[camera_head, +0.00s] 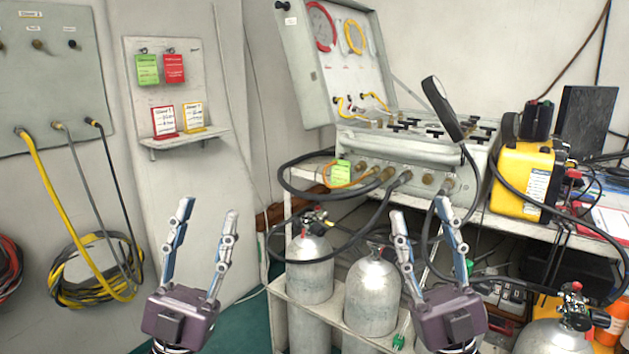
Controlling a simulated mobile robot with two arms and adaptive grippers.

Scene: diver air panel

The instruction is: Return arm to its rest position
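My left gripper (208,219) is open and empty, fingers pointing up, in front of the wall below the small shelf. My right gripper (421,212) is also open, with nothing seen between its fingers. It is in front of the air panel's lower front and the cylinders. The diver air panel (408,152) is an open grey case on a bench, with black handles on top and hoses at its front fittings. A green tag (340,173) hangs at its front left. Both grippers appear apart from these things, though the right one overlaps the hoses in the picture.
Grey gas cylinders (371,297) stand below the bench. A yellow case (522,178) sits at the right. Green and red tags (174,68) hang above a small wall shelf (186,138) with two cards. Yellow and black hoses (72,275) coil at left. Loose black hoses loop before the panel.

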